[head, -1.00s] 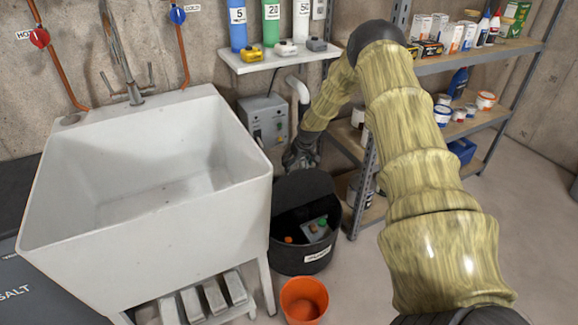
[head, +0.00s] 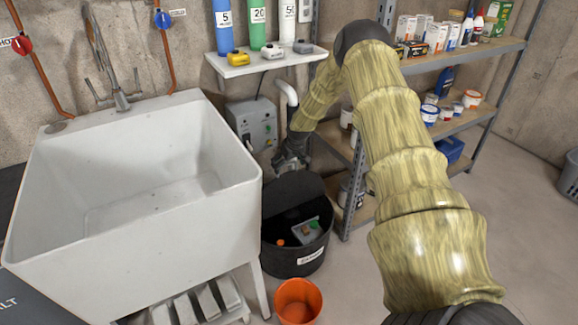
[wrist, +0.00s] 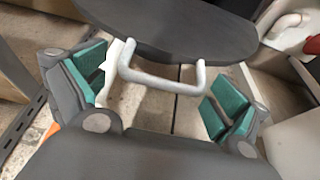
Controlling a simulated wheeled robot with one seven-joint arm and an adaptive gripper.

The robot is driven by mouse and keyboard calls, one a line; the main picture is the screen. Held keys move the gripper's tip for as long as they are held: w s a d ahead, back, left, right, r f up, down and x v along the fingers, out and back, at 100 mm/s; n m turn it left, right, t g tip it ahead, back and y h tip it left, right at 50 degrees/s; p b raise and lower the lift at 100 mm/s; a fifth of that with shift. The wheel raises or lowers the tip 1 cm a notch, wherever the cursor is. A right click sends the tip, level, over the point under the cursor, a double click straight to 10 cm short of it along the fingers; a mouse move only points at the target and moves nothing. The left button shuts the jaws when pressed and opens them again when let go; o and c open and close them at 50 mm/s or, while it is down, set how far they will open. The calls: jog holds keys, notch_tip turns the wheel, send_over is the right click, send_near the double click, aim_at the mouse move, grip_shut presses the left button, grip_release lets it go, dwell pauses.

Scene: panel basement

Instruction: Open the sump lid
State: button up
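The sump (head: 292,262) is a round black tub on the floor to the right of the sink, with a white label on its front. Its dark lid (head: 292,192) stands tilted up at the back, and the sump's inside shows. In the wrist view, the lid (wrist: 185,28) is a dark curved plate with a pale U-shaped handle (wrist: 160,82). My gripper (wrist: 162,88) is open, its green-padded fingers well apart, with the handle in the gap between them; I see no finger closed on it. In the head view my gripper (head: 290,160) is small and dark, just behind the lid.
A white sink (head: 140,215) stands close on the left, and an orange bucket (head: 298,301) sits in front of the sump. A grey control box (head: 252,124) is on the wall behind. Metal shelving (head: 455,125) stands to the right.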

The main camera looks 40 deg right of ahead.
jog(key=v, duration=1.1)
jog(key=shift+d, duration=0.2)
jog(key=shift+r, duration=0.15)
